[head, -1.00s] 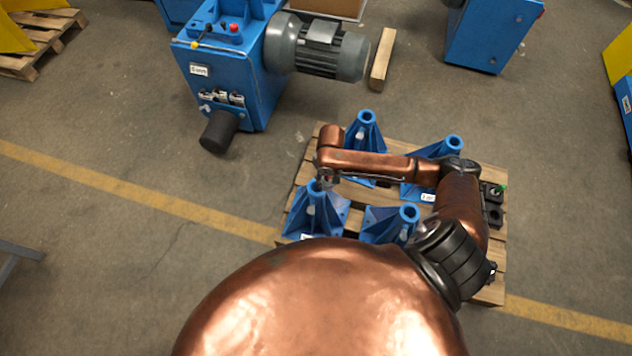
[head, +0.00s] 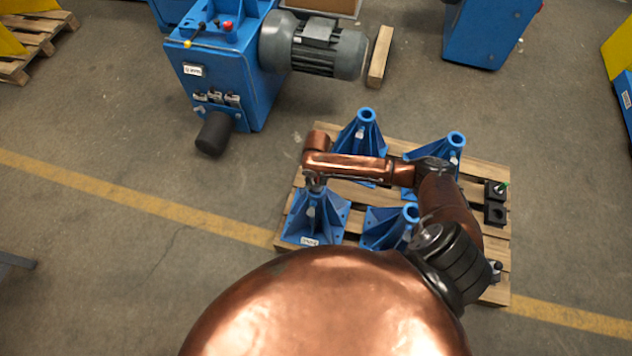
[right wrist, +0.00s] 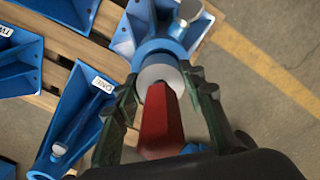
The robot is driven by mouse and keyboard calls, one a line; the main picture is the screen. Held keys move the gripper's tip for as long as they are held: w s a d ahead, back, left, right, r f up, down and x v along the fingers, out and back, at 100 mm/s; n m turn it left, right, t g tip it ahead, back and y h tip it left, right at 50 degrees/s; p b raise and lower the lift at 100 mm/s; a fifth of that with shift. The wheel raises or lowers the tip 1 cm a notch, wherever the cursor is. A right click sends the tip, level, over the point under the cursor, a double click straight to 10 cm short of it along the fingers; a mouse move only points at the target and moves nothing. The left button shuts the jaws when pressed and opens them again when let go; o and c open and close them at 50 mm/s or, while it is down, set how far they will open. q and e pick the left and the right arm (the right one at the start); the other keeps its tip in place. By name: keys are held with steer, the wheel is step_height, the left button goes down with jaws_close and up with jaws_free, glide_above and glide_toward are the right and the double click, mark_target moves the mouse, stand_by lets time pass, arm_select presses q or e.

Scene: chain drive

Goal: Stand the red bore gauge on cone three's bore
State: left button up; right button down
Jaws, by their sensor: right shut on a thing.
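The red bore gauge (right wrist: 160,125) has a red grip and a pale grey disc end, seen in the right wrist view. My right gripper (right wrist: 162,88) is shut on it, a finger on either side. The disc end is at the top of a blue cone (right wrist: 128,38); I cannot tell if it touches or sits in the bore, which it hides. In the head view this is the front left cone (head: 325,222), with my right gripper (head: 315,184) over its top. The label on this cone is too small to read. My left gripper is out of view.
Other blue cones stand on the wooden pallet (head: 485,262): back left (head: 364,138), back right (head: 440,160), front right (head: 385,228). The labels ONE and TWO show in the wrist view. A black holder (head: 495,212) with a green-topped piece is at the pallet's right.

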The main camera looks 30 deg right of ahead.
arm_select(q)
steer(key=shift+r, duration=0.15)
arm_select(e)
steer(key=shift+w+f, duration=0.1)
steer(key=shift+f, duration=0.3)
steer(key=c, duration=1.2)
jaws_free()
steer(key=shift+f, duration=0.1)
steer(key=shift+c, duration=0.2)
steer(key=shift+r, duration=0.4)
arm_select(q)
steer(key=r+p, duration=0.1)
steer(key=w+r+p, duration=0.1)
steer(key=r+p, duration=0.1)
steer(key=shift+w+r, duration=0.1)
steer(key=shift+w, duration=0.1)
arm_select(e)
step_height(320, 180, up, 12)
steer(key=shift+r, duration=0.25)
